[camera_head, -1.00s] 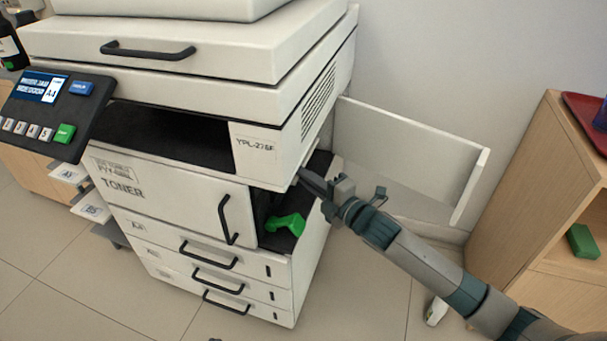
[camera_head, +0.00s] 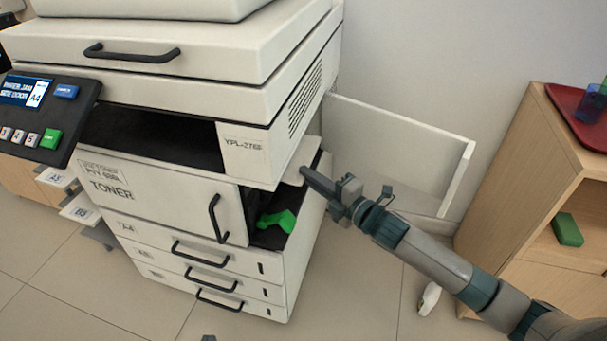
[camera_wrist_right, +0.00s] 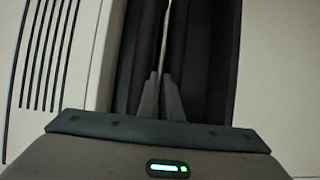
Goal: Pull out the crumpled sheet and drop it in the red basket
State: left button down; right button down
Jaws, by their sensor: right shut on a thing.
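The crumpled sheet (camera_head: 303,158) shows as a pale piece sticking out of the printer's open side, at my right gripper's fingertips. My right gripper (camera_head: 305,172) is shut on it just outside the opening. In the right wrist view the sheet (camera_wrist_right: 167,35) is a thin pale edge-on strip running up from the closed fingertips (camera_wrist_right: 163,80). Its far part is hidden inside the printer. A small dark tip at the bottom edge (camera_head: 208,338) appears to be my left gripper, and its jaws cannot be made out. I see no red basket.
The printer's side door (camera_head: 400,150) hangs open behind my right arm. A green lever (camera_head: 277,221) sits inside the opening. At right a wooden cabinet (camera_head: 510,190) carries a red tray (camera_head: 562,98) with a blue cup (camera_head: 590,103).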

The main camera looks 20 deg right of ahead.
jog(key=s+d+p, duration=0.1)
jog(key=s+d, duration=0.4)
jog(key=d, duration=0.2)
jog(key=shift+s+d, duration=0.15)
jog(key=shift+d, duration=0.2)
dwell(0.7)
dwell(0.3)
jog(key=s+a+r+p, duration=0.3)
jog(key=s+a+p, duration=0.6)
jog(key=s, duration=0.4)
jog(key=shift+s, duration=0.15)
dwell(0.8)
dwell(0.5)
